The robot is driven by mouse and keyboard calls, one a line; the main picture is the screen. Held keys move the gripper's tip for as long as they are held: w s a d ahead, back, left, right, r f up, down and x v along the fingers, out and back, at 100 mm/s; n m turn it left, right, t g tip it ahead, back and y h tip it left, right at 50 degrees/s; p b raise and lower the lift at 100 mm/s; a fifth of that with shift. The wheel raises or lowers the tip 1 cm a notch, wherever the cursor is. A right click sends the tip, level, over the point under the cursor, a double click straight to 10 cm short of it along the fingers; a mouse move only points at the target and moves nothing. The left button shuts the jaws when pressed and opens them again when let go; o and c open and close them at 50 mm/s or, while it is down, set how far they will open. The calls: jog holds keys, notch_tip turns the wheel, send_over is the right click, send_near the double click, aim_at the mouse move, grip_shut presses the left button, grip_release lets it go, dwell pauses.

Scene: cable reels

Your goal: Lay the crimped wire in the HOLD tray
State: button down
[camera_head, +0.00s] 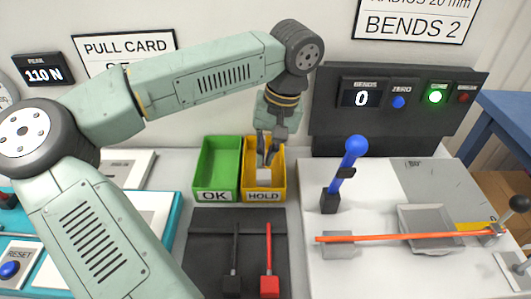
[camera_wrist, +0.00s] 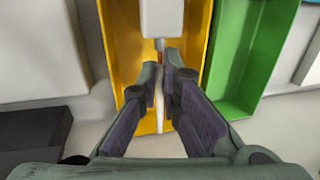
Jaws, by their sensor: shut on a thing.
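The yellow HOLD tray (camera_head: 280,172) stands at the back, right of the green OK tray (camera_head: 218,165). My gripper (camera_head: 268,155) points down over the HOLD tray. In the wrist view my gripper (camera_wrist: 161,80) is shut on a thin piece, seen as a narrow pale strip with a small orange-red spot, which I take for the crimped wire (camera_wrist: 160,57). A white block (camera_wrist: 162,18) shows just beyond the fingertips, inside the tray's outline; it also shows below my gripper in the head view (camera_head: 264,175). Whether it is joined to the wire, or touches the tray floor, I cannot tell.
A long orange cable (camera_head: 400,237) lies across the fixture at the right, beside an upright blue-handled lever (camera_head: 348,160). A dark mat with a black tool (camera_head: 236,260) and a red tool (camera_head: 269,260) lies in front of the trays. The counter panel (camera_head: 361,98) reads 0.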

jog(key=shift+f, duration=0.1)
jog(key=shift+f+b, duration=1.35)
jog(key=shift+f, duration=0.3)
jog(key=c, duration=1.7)
grip_release()
notch_tip(320, 180, up, 23)
jog(key=d+p, duration=0.2)
jog(key=p, duration=0.4)
jog(key=shift+d, duration=0.2)
jog(key=shift+f, duration=0.1)
